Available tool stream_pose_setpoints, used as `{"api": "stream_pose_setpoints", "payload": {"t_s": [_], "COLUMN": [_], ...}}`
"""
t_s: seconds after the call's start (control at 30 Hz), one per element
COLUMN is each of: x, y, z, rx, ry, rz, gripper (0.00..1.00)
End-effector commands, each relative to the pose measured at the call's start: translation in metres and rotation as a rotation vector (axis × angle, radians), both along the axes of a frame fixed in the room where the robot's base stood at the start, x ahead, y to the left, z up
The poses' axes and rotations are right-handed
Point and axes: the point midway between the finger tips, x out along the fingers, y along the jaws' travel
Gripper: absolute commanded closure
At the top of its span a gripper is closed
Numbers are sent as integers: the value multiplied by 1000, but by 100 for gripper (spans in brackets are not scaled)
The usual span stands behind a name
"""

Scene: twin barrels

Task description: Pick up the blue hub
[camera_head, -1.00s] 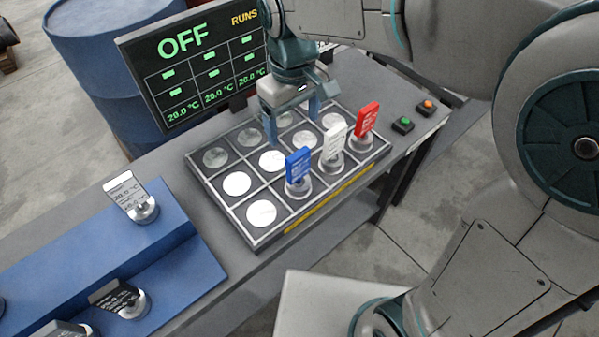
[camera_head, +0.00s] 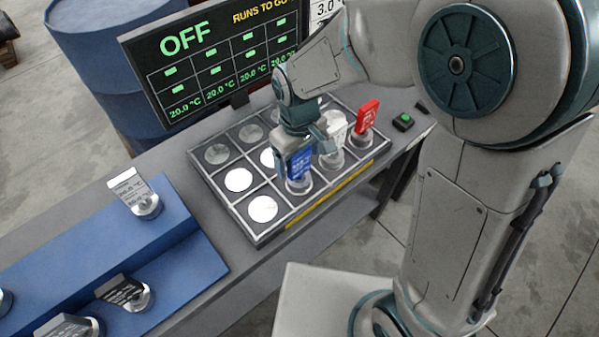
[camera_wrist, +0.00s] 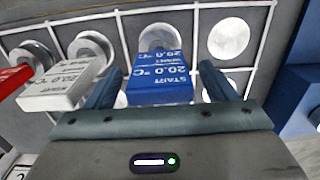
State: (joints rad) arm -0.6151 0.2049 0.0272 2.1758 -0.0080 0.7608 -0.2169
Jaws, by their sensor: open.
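The blue hub (camera_head: 299,167) stands upright on a round metal base in the front row of the gridded tray (camera_head: 247,234). In the wrist view the blue hub (camera_wrist: 162,80) shows white text and lies between the fingers. My gripper (camera_head: 294,160) is at the hub from above and behind, partly covering it. In the wrist view my gripper (camera_wrist: 163,88) is open, one blue finger on each side of the hub, with a gap at each side. A white hub (camera_head: 333,135) and a red hub (camera_head: 366,117) stand to its right in the same row.
The left finger is close to the white hub (camera_wrist: 62,86) in the wrist view. A monitor (camera_head: 215,62) reading OFF stands behind the tray. A blue stepped stand (camera_head: 185,262) with several tagged pieces is at left. A green button (camera_head: 404,119) is at right.

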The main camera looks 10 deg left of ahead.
Motion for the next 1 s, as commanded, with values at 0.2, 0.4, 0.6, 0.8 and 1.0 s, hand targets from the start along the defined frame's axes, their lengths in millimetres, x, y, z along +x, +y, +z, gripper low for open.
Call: {"api": "stream_pose_setpoints", "payload": {"t_s": [0.2,0.4,0.6,0.8,1.0], "x": [0,0,0,1,1], "y": [0,0,1,0,0], "z": [0,0,1,3,18], "rx": [0,0,2,2,4], "ry": [0,0,-1,-3,-5], "rz": [0,0,0,0,-1], "gripper": [41,97,100,100,100]}}
